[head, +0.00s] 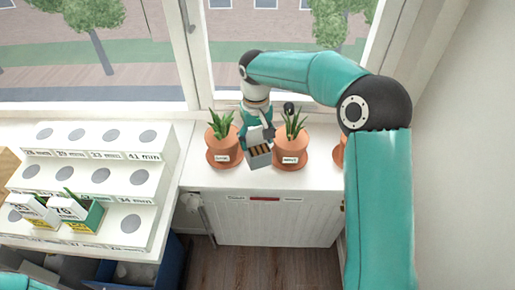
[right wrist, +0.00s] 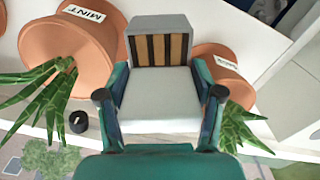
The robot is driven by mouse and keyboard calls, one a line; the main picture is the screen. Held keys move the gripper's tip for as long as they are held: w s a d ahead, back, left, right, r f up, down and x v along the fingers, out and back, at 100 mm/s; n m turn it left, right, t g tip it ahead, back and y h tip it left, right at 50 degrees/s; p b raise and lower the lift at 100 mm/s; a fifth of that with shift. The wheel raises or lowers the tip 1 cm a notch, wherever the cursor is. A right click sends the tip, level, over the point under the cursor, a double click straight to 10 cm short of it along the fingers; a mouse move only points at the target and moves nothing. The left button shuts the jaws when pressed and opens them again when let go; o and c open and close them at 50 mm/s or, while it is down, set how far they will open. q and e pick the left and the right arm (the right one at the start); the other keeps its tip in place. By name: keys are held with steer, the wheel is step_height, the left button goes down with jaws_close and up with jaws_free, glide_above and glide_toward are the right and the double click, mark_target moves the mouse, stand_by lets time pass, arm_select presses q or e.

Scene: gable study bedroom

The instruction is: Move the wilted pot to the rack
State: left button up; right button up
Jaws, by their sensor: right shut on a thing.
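My right gripper (head: 258,136) is shut on a grey box (head: 260,155) with brown and dark stripes in its open end. In the right wrist view the gripper (right wrist: 161,85) has a finger on each side of the box (right wrist: 160,24). The box is between two terracotta pots with upright green leaves: a left pot (head: 224,151) and a right pot (head: 290,153), labelled MINT in the right wrist view (right wrist: 75,48). A third pot (head: 338,151) is mostly hidden behind my right arm; its plant is not visible. No visible plant looks wilted. My left gripper is out of view.
A white stepped rack (head: 130,205) with grey round spots and minute labels stands at left. Cartons (head: 85,215) occupy its lowest step. A small black knob (head: 289,107) is behind the pots. A white panel (head: 275,222) hangs below the ledge. The window is behind.

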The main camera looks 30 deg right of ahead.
mark_target(257, 145)
steer(key=shift+f, duration=2.15)
steer(key=o, duration=1.3)
